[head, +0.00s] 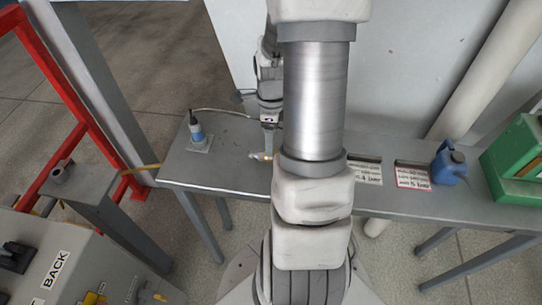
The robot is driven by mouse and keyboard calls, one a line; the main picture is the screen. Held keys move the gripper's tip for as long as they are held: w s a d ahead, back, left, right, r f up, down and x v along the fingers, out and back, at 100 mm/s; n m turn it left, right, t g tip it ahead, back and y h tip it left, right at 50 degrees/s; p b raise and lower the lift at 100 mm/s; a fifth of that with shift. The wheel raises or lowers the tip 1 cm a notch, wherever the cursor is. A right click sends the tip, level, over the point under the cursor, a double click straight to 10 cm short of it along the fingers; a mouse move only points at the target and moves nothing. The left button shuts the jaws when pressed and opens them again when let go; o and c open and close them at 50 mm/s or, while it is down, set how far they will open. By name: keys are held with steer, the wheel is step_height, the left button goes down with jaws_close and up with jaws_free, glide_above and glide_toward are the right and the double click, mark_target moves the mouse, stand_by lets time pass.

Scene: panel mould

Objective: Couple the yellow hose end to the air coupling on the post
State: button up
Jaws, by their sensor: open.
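My gripper (268,148) points down over the grey table, left of my arm's large links. It is open, though its fingers are small and partly hidden here. A small brass-coloured fitting (259,156) shows right at the fingertips; I cannot tell whether it lies between them or is the hose end. A yellow strip, perhaps the hose (148,167), shows between the red frame and the table's left edge. A grey post (95,80) stands at the left. A short grey round fitting (61,172) sits on a grey block nearby; I cannot tell whether it is the air coupling.
The grey table (225,165) holds a blue-and-white bottle-like tool (196,128) with a thin pale cable, label cards (412,176), a blue jug (448,163) and a green case (515,160). A red frame (80,140) and a panel marked BACK (52,265) stand left.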

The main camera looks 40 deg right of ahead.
steer(key=shift+s+a+f, duration=0.1)
steer(key=shift+f, duration=1.35)
steer(key=shift+s+a+f, duration=0.1)
steer(key=shift+f, duration=1.35)
jaws_close()
